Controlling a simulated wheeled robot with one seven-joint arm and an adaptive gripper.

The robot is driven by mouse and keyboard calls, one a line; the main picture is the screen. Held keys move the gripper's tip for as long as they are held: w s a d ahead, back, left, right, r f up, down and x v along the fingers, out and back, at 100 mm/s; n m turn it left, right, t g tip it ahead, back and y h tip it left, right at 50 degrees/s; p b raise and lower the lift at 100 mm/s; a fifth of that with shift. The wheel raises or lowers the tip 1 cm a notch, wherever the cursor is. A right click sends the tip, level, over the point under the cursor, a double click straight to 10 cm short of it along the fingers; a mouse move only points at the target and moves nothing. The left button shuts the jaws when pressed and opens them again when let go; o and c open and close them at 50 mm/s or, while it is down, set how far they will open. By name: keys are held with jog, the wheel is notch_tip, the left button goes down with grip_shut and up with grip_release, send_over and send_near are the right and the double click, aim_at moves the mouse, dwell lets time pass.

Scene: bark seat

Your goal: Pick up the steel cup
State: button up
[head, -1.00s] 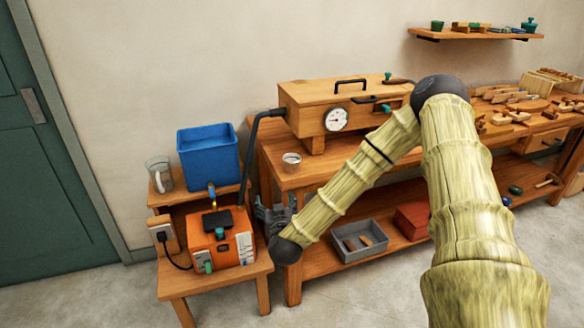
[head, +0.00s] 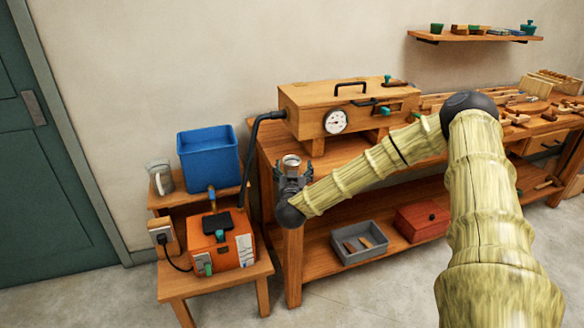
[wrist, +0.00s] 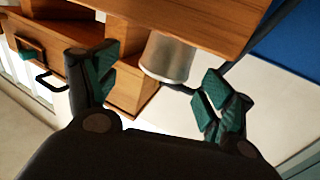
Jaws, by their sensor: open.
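The steel cup (head: 291,162) stands at the left front end of the wooden workbench in the head view. Its grey metal side also shows in the wrist view (wrist: 168,58), standing on a wooden surface. My gripper (head: 293,178) is right at the cup, and its dark fingers hide the lower part in the head view. In the wrist view my gripper (wrist: 160,78) is open, with green-padded fingers apart on either side of the cup's picture. I cannot tell whether either pad touches it.
A wooden box with a gauge (head: 336,121) stands behind the cup on the workbench (head: 335,163). To the left are a blue bin (head: 208,157), a grey mug (head: 160,177) and an orange device (head: 222,247). A grey tray (head: 359,243) lies on the lower shelf.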

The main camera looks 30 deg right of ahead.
aim_at(292, 161)
jog(key=shift+a+p+x, duration=0.15)
jog(key=shift+p+x, duration=0.1)
jog(key=shift+x, duration=0.95)
jog(key=shift+a+p+x, duration=0.15)
jog(key=shift+p+x, duration=0.1)
jog(key=shift+x, duration=0.95)
jog(key=shift+w+r, duration=0.1)
jog(key=shift+w, duration=0.1)
jog(key=c, duration=1.2)
